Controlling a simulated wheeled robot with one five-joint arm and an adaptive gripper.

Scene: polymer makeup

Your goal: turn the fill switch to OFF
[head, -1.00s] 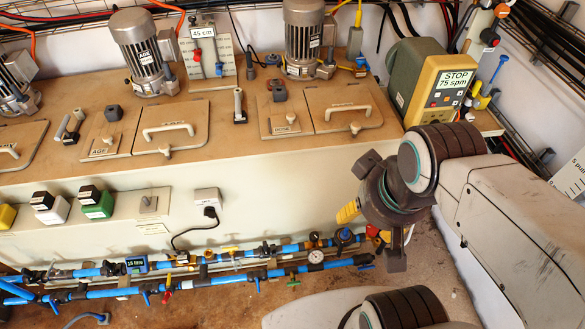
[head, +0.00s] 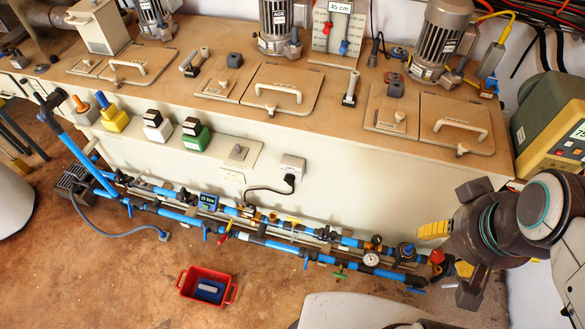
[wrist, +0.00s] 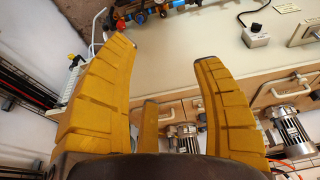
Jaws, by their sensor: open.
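A grey switch plate (head: 237,152) with a small knob sits on the front face of the tan-topped machine, with a small label below it. To its right is a white box (head: 291,165) with a black plug or knob and a cable; the box also shows in the wrist view (wrist: 256,36). I cannot read which is the fill switch or its setting. My gripper (head: 433,230) is well to the right of both, in front of the machine, touching neither. In the wrist view its yellow fingers (wrist: 163,52) are spread and empty.
Blue pipes (head: 270,242) with valves and a gauge (head: 371,259) run low along the machine front. A red crate (head: 207,286) lies on the floor. The floor around the crate is clear.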

